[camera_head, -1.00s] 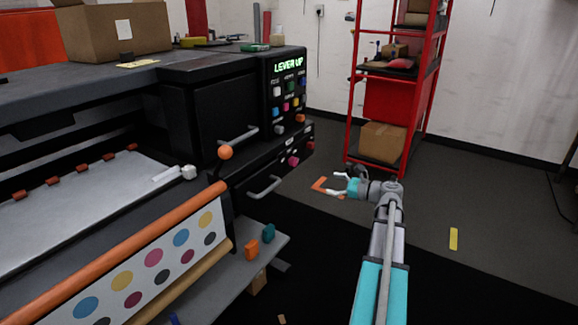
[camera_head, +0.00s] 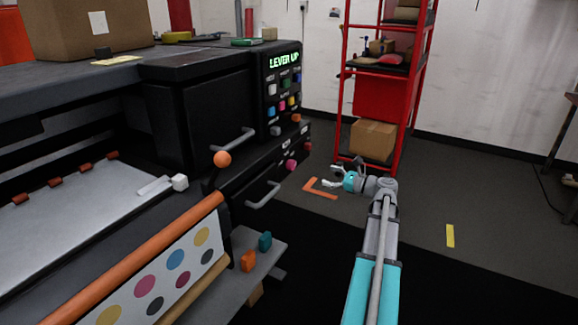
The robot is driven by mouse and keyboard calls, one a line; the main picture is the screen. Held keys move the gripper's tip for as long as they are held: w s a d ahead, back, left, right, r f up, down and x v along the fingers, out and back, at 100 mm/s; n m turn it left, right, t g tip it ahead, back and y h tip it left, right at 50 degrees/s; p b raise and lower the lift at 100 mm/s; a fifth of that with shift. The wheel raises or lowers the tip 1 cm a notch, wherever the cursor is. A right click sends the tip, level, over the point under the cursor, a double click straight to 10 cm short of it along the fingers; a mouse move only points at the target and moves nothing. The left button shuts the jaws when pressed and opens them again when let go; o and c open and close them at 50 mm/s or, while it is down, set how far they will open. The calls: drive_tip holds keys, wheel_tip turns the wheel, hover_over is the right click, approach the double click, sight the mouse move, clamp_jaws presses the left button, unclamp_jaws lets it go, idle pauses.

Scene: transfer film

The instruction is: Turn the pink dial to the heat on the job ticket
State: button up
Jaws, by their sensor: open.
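The pink dial (camera_head: 291,165) sits low on the right end of the black printer's front, below the button panel. A second pink-magenta button (camera_head: 282,105) is among the coloured buttons above. The green display (camera_head: 285,60) reads "LEVER UP". My gripper (camera_head: 332,177) is open and empty, to the right of the pink dial and apart from it, over the floor. The dial's markings are too small to read. I cannot make out a job ticket; a yellow paper (camera_head: 118,60) lies on the printer top, its writing unreadable.
An orange-knobbed lever (camera_head: 222,159) and drawer handles stick out from the printer's front. A lower shelf (camera_head: 268,250) holds orange and teal pieces. A red rack (camera_head: 398,120) with boxes stands behind my gripper. Floor to the right is open.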

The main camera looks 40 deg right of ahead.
sight(294, 166)
drive_tip(key=shift+w+a, duration=0.15)
drive_tip(key=shift+w, duration=0.1)
drive_tip(key=x, duration=1.3)
drive_tip(key=shift+w+a, duration=0.1)
drive_tip(key=shift+w, duration=0.15)
drive_tip(key=c, duration=1.1)
drive_tip(key=shift+c, duration=0.2)
